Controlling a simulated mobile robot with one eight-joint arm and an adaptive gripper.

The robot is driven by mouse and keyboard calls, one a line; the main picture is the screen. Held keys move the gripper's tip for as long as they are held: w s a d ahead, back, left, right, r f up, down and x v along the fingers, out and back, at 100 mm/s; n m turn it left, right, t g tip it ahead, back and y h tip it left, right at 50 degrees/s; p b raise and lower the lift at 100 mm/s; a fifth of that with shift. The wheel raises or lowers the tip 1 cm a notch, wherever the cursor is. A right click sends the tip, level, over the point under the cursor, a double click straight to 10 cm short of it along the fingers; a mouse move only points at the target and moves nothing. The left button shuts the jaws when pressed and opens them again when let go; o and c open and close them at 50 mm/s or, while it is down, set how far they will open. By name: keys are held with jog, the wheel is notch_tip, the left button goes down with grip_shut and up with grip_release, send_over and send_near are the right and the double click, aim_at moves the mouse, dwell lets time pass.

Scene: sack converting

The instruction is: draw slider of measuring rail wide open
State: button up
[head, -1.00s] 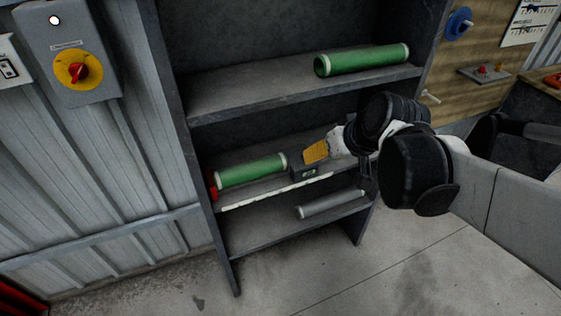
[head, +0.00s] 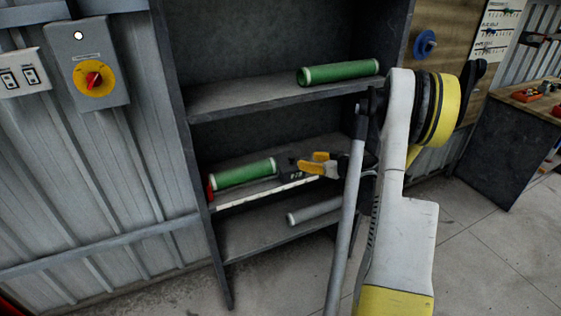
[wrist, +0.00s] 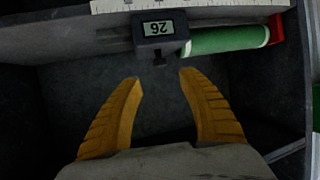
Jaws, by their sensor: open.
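The measuring rail (head: 262,194) is a white scale strip along the front of the middle shelf. It also shows at the top of the wrist view (wrist: 235,4). Its slider (head: 292,171) is a dark block with a small display, seen upside down in the wrist view (wrist: 157,29), with a small dark knob below it. A red end piece (head: 210,187) sits at the rail's left end. My gripper (head: 312,163) has yellow fingers and is open and empty. In the wrist view my fingertips (wrist: 160,76) lie either side of the knob's line, just short of the slider.
A green roll (head: 243,173) lies on the middle shelf between slider and red end piece. Another green roll (head: 338,73) lies on the shelf above, and a grey roll (head: 313,212) on the shelf below. The right shelf upright is partly hidden behind my arm.

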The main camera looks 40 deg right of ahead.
aim_at(294, 157)
jog(key=b+x, duration=0.3)
jog(key=x, duration=0.7)
jog(key=shift+w+f, duration=0.1)
grip_shut()
